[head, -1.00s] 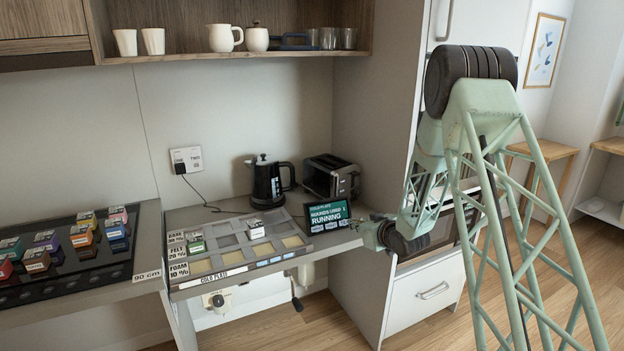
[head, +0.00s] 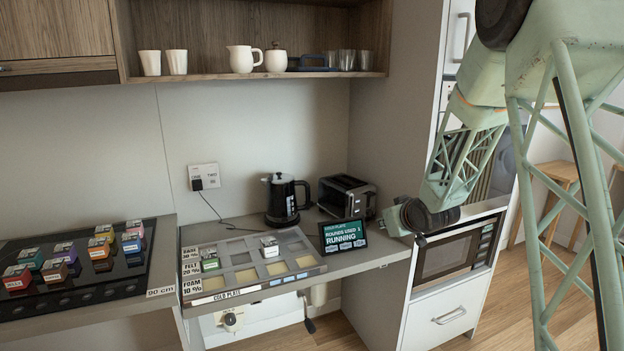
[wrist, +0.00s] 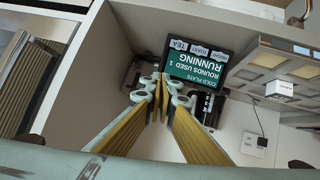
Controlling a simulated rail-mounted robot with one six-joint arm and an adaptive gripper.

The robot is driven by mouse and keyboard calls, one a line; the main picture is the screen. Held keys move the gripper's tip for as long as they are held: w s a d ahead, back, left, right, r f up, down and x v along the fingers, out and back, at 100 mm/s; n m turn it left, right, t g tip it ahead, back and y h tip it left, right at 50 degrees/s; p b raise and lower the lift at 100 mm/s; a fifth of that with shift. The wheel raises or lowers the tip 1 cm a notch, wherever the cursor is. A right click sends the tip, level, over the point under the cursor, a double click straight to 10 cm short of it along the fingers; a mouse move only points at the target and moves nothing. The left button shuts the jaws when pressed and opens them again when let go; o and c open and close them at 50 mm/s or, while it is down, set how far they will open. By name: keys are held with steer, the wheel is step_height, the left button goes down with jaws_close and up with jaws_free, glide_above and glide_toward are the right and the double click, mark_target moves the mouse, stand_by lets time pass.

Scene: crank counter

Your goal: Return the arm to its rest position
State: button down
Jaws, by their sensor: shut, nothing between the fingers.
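My green lattice arm (head: 462,150) stands at the right in the head view, in front of the tall cabinet and the built-in oven. My gripper (wrist: 163,88) shows in the wrist view with its yellow-sided fingers together and nothing between them. In the head view the gripper end is mostly hidden by the dark wrist joint (head: 428,217). It hangs right of the counter's end, apart from the cold plate (head: 215,297) and the display (head: 343,236), which reads "RUNNING" and "ROUNDS USED 1".
A kettle (head: 283,198) and toaster (head: 347,197) stand behind the display. An oven (head: 445,258) is below the wrist.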

steer(key=s+d+r+m+g+h, duration=0.1)
steer(key=s+r, duration=0.5)
steer(key=s, duration=0.4)
steer(key=s+r+m+g+h, duration=0.1)
steer(key=s+r, duration=0.4)
steer(key=s, duration=0.4)
steer(key=s+d+r+m+g+h, duration=0.1)
steer(key=s+r, duration=0.5)
steer(key=s, duration=0.4)
steer(key=s+a+g, duration=0.2)
steer(key=s, duration=1.7)
steer(key=s+a+r+m+g+y, duration=0.1)
steer(key=s+a+g, duration=0.1)
steer(key=s, duration=1.7)
steer(key=shift+s+a, duration=0.35)
steer(key=shift+a, duration=0.25)
steer(key=shift+r, duration=0.1)
